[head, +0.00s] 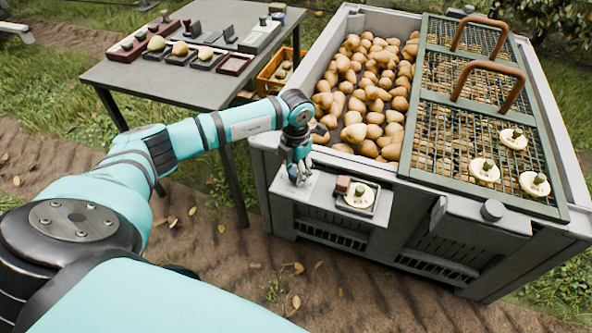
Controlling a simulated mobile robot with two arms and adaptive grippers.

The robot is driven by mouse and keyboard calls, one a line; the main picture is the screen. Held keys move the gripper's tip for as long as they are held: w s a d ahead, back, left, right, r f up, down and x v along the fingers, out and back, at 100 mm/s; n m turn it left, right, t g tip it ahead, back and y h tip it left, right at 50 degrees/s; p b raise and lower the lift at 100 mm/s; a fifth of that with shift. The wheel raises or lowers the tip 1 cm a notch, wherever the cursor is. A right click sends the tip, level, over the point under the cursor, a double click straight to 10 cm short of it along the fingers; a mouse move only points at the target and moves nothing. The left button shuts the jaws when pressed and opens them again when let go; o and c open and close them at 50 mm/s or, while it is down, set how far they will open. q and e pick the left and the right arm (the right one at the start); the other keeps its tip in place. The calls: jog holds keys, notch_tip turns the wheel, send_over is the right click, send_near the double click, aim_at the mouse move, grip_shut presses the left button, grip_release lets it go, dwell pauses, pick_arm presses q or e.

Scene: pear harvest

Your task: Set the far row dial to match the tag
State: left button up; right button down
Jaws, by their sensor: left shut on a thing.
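My left gripper (298,176) points down at the left end of a grey shelf (322,197) on the near side of the big grey bin. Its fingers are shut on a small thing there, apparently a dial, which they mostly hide. A pale plate (313,187) shows beside the fingertips. I cannot read any tag or the dial's setting. Right of the gripper, a brown block (342,184) and a cream disc with a dark knob (359,196) sit on the shelf. My right gripper is not in view.
The grey bin (268,142) holds many pears (370,85). A green mesh lid (432,153) with brown handles and cream discs covers its right part. A grey table (150,83) with trays stands behind my left arm, beside a yellow crate (266,82).

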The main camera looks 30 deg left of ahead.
aim_at(296, 171)
pick_arm(q)
jog(key=shift+m, duration=0.4)
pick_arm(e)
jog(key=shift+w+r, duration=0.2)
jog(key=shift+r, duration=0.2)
pick_arm(q)
jog(key=o, duration=1.2)
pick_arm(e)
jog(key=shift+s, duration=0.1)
pick_arm(q)
jog(key=shift+r, duration=0.1)
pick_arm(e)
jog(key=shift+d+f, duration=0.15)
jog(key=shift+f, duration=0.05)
pick_arm(q)
notch_tip(296, 171, up, 12)
jog(key=shift+f, duration=0.1)
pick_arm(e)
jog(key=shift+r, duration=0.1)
